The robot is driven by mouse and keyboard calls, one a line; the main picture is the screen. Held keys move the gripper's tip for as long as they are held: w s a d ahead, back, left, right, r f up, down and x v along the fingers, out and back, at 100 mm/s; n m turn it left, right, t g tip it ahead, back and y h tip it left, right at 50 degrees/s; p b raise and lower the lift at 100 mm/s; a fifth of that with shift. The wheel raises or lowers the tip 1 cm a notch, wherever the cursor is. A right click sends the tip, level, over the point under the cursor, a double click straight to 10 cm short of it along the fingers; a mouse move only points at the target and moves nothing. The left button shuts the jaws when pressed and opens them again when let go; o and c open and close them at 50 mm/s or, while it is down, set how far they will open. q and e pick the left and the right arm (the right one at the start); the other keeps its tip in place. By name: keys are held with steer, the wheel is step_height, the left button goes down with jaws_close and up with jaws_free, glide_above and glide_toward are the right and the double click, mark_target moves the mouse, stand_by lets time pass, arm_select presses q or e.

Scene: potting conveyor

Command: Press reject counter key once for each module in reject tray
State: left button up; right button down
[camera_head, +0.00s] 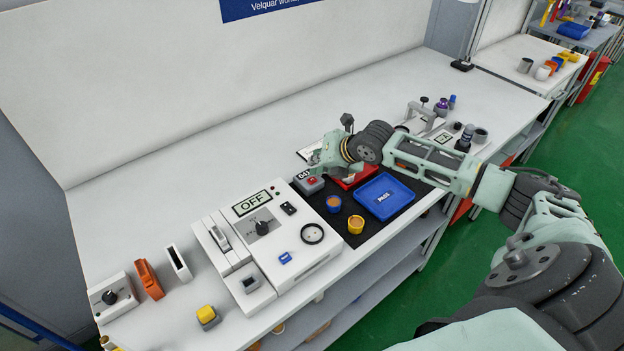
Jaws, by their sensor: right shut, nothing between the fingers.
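The reject counter (307,187) is a small grey box with a red key (312,181) and a small display, on the bench right of the white control panel. My right gripper (316,169) is shut and empty, just above and behind the counter; I cannot tell whether it touches the key. The red reject tray (349,184) lies right of the counter, mostly hidden under my right gripper and wrist, so its contents do not show. My left gripper is not in view.
A blue PASS tray (403,204) lies on the black mat (377,229). The white panel (305,258) reads OFF. A fixture (424,116) stands behind my right forearm. The bench's back left is clear.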

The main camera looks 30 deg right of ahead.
steer(key=shift+f, duration=0.1)
steer(key=shift+f, duration=0.35)
steer(key=shift+f, duration=0.4)
stand_by(0.9)
steer(key=shift+r, duration=0.1)
steer(key=shift+r+p, duration=0.6)
steer(key=shift+r, duration=0.1)
steer(key=shift+r, duration=0.1)
step_height(320, 180, up, 5)
steer(key=p, duration=0.4)
steer(key=shift+p, duration=0.3)
stand_by(0.4)
